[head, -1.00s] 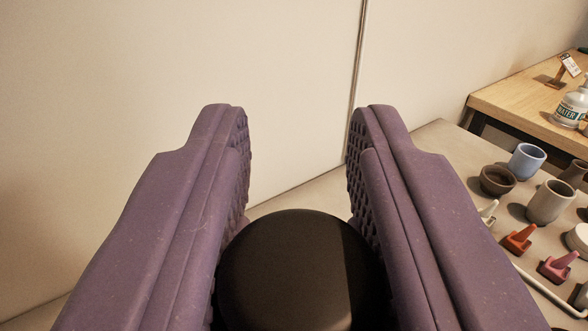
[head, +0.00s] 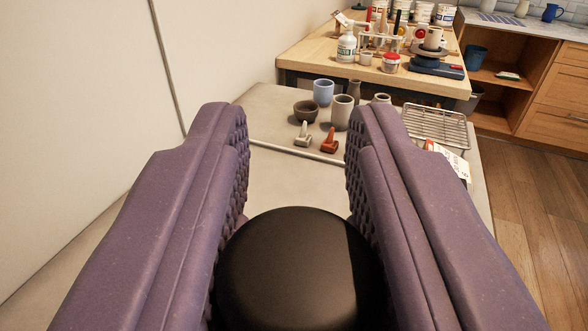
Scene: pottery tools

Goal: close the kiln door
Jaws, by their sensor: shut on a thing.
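My gripper (head: 297,118) reaches forward with its two purple, textured fingers set apart. It is shut on a smooth black rounded thing (head: 300,265) low between the fingers, which touches or nearly touches both inner pads. Only its domed top shows, so I cannot tell what part it is. No kiln or kiln door can be made out in this view. What lies below the fingers is hidden.
A grey table (head: 285,178) lies ahead, with cups, small stamps and a wire rack (head: 437,126). Behind it stands a wooden workbench (head: 375,76) with bottles and tools. A pale wall (head: 75,110) fills the left. Wooden floor (head: 530,200) is clear at right.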

